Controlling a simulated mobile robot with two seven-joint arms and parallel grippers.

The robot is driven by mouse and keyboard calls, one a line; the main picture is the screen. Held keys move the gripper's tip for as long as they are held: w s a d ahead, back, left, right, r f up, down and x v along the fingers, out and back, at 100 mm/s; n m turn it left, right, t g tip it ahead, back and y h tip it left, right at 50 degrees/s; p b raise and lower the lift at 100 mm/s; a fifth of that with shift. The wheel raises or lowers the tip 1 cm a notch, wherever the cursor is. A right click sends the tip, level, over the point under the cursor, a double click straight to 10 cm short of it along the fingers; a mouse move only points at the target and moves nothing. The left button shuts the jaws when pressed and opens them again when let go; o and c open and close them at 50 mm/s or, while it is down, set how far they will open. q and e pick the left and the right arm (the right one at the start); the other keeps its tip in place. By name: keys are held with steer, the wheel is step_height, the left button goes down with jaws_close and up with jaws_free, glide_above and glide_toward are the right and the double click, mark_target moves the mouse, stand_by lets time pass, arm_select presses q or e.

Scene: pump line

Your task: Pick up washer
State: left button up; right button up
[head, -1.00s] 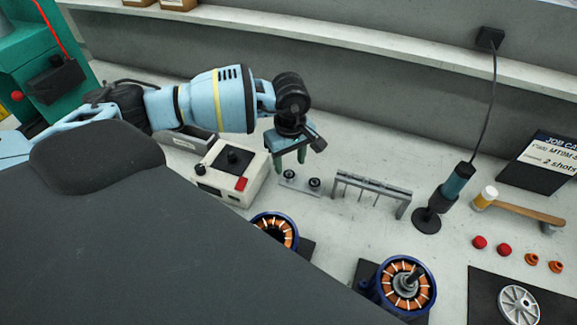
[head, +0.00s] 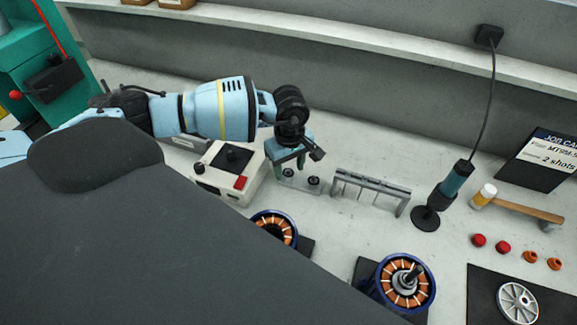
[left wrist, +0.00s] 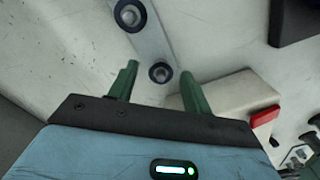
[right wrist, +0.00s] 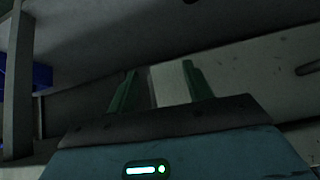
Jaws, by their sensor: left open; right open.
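Two small dark rings with pale centres, which look like washers, sit on a narrow light metal plate (head: 300,183). In the left wrist view the nearer washer (left wrist: 160,73) is between my left fingertips, and the other washer (left wrist: 129,15) is farther along the plate. In the head view one washer (head: 314,180) shows just right of the fingers. My left gripper (head: 288,170) is open and points down over the plate; no contact can be made out. My right gripper (right wrist: 160,70) is open and empty in a dark area, outside the head view.
A white box with a red button (head: 230,172) stands left of the plate. A grey rack (head: 370,187) stands to its right. Two wound motor parts, one full in view (head: 402,285), are in front.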

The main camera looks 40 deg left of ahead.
stand_by(0.3)
arm_select(q)
steer(key=c, duration=0.8)
step_height(320, 180, up, 10)
steer(key=shift+r, duration=0.25)
stand_by(0.4)
